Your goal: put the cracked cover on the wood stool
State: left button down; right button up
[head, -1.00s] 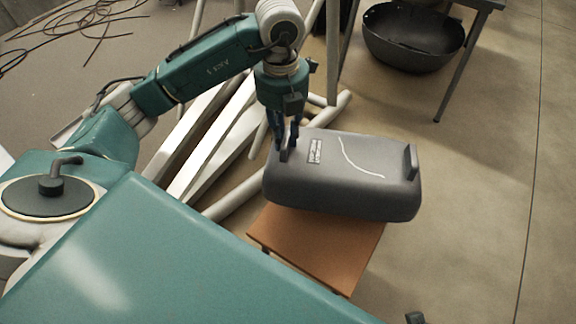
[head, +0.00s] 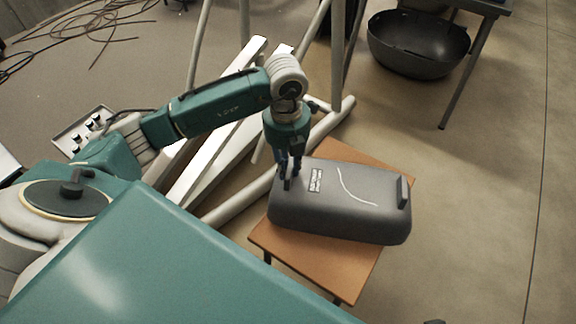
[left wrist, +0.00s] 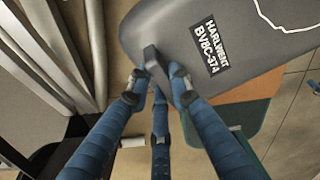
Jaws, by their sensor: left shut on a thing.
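The cracked cover (head: 345,205) is a dark grey rounded shell with a pale crack line, a label and an upright tab at each end. My left gripper (head: 290,181) is shut on the tab at its left end; the left wrist view shows the blue fingers (left wrist: 158,82) around that tab on the cover (left wrist: 215,40). The wood stool (head: 320,262) has an orange-brown top and dark legs. The cover is over the stool top and hides its middle; whether it touches cannot be told. My right gripper is not in view.
White beams (head: 222,125) and pale pipes lie behind and left of the stool. A black bowl (head: 418,45) stands by a table (head: 470,60) at the back right. Cables (head: 85,30) lie at the far left. Floor on the right is clear.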

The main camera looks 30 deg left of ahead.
pick_arm(q)
jog(key=shift+f, duration=0.1)
jog(key=c, duration=1.6)
grip_release()
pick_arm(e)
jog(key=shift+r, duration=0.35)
pick_arm(q)
jog(key=shift+r, duration=0.2)
notch_tip(320, 180, up, 12)
jog(key=shift+a+f+p, duration=0.1)
jog(key=shift+p, duration=1)
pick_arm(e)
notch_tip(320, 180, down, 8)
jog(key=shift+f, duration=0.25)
pick_arm(q)
jog(key=shift+s, duration=0.1)
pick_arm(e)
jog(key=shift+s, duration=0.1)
